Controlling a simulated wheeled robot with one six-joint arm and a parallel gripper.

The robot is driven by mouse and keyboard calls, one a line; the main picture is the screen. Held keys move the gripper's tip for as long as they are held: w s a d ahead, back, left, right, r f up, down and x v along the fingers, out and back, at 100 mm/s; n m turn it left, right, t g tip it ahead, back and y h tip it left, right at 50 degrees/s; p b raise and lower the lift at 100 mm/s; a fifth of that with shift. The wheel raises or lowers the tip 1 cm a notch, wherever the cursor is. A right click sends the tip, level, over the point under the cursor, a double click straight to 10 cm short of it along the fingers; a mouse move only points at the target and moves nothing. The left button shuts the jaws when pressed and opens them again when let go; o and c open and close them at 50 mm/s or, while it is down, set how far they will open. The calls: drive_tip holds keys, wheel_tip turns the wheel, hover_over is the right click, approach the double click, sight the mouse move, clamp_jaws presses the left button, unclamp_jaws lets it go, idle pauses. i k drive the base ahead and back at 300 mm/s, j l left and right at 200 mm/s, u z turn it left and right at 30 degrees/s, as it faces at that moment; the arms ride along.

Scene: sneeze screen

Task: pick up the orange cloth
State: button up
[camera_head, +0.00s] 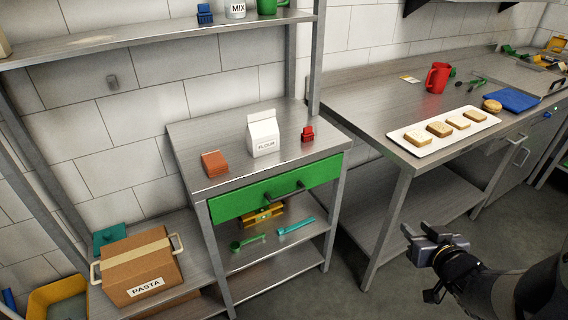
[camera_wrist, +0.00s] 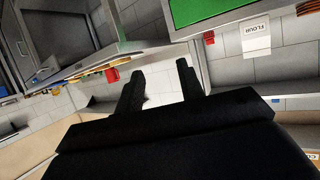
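The orange cloth (camera_head: 214,163) looks like a small folded orange-brown stack. It lies on the left part of the small steel table (camera_head: 190,142), left of the flour carton (camera_head: 263,135). In the wrist view, part of an orange-brown thing, likely the cloth (camera_wrist: 308,7), shows at the top right edge. My gripper (camera_head: 419,232) is at the lower right of the head view, in front of the right counter and well away from the cloth. In the wrist view my gripper (camera_wrist: 160,68) has its two fingers apart with nothing between them.
A red object (camera_head: 308,133) stands right of the flour carton. A green drawer (camera_head: 275,189) is under the tabletop. The right counter holds a tray of bread (camera_head: 445,130), a red mug (camera_head: 437,78) and a blue cloth (camera_head: 511,99). A pasta box (camera_head: 140,267) sits at lower left.

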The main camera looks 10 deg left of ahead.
sight(214, 162)
drive_tip(key=i+j+u, duration=0.3)
drive_tip(key=j, duration=0.2)
drive_tip(key=i+j+u, duration=0.25)
drive_tip(key=j, duration=0.25)
drive_tip(key=i+j+u, duration=0.3)
drive_tip(key=j, duration=0.15)
drive_tip(key=k+j, duration=0.05)
drive_tip(key=k, duration=0.05)
